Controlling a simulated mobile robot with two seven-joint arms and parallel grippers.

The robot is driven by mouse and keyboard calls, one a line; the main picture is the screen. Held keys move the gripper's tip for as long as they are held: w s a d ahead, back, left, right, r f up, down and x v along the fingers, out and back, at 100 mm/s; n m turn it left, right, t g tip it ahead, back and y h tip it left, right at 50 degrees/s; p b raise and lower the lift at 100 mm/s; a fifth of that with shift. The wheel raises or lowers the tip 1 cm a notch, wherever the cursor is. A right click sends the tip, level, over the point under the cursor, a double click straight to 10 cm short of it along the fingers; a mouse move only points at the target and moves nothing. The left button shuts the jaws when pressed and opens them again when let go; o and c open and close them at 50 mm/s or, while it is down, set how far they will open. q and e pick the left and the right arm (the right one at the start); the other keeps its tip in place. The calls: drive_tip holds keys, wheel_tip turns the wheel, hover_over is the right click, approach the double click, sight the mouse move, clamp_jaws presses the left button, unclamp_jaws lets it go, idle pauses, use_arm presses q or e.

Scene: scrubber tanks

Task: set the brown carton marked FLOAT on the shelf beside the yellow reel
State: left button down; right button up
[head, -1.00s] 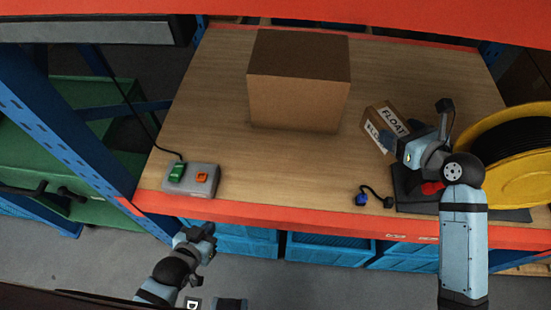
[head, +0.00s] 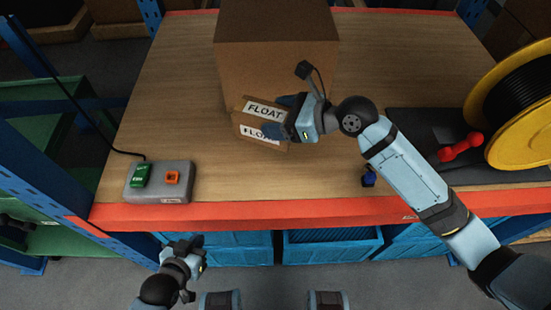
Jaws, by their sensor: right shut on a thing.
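The brown FLOAT carton (head: 250,134) has white labels and is tilted, in front of the large carton's lower front. My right gripper (head: 288,117) is shut on its right side. Whether the carton is clear of the shelf top is hard to tell. The yellow reel (head: 538,143), wound with black cable, stands at the right end of the shelf (head: 165,100), well to the right of the carton. My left gripper (head: 190,243) is below the shelf's front edge, away from everything; its jaws are too small to read.
A large brown carton (head: 275,65) stands at the back middle. A dark mat (head: 420,125) with a red object (head: 461,147) lies left of the reel. A blue plug (head: 369,178) is near the front edge. A grey switch box (head: 160,182) sits front left. Blue crates (head: 331,245) are below.

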wheel_tip(320, 180, down, 15)
drive_tip(key=b, duration=0.2)
drive_tip(key=shift+r+b, duration=0.15)
drive_tip(key=shift+b, duration=0.2)
drive_tip(key=shift+f, duration=0.35)
drive_tip(key=o, duration=1.1)
drive_tip(key=shift+f, duration=0.1)
